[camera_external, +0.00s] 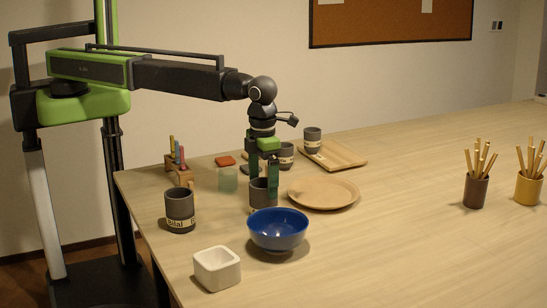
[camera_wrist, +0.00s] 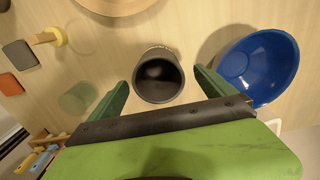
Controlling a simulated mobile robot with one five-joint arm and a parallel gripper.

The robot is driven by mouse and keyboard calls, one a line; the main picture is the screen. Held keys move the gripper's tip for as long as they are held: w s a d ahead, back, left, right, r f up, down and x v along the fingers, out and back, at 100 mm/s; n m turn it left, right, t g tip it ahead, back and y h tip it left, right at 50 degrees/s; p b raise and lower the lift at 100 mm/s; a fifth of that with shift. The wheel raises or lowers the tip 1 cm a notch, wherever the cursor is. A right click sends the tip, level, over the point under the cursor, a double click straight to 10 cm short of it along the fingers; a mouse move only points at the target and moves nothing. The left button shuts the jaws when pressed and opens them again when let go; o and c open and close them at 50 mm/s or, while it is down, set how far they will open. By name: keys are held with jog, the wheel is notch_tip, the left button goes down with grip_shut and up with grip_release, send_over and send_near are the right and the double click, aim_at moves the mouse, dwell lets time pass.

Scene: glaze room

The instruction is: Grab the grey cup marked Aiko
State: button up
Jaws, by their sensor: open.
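A dark grey cup (camera_external: 262,196) stands upright on the table, directly below my gripper (camera_external: 263,173). In the wrist view I look down into this cup (camera_wrist: 158,76), which lies between the two green fingers of my gripper (camera_wrist: 161,82), with gaps at both sides. My gripper is open and empty. A pale label strip shows low on this cup, but its name is unreadable. Another grey cup (camera_external: 180,211), at the front left, has a label reading "Bilal". Two more grey cups stand behind, one (camera_external: 287,156) partly hidden and one (camera_external: 312,140); their names cannot be read.
A blue bowl (camera_external: 278,232) stands close in front of the cup; a white square pot (camera_external: 217,268) is nearer. A round wooden plate (camera_external: 323,193) lies to the right, a wooden tray (camera_external: 345,155) behind. The table's right middle is clear.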

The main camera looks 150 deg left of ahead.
aim_at(263, 199)
notch_tip(263, 199, down, 6)
jog(key=b, duration=0.5)
jog(key=shift+s+f, duration=0.1)
jog(key=shift+r, duration=0.2)
jog(key=shift+c, duration=0.4)
jog(key=c, duration=1.7)
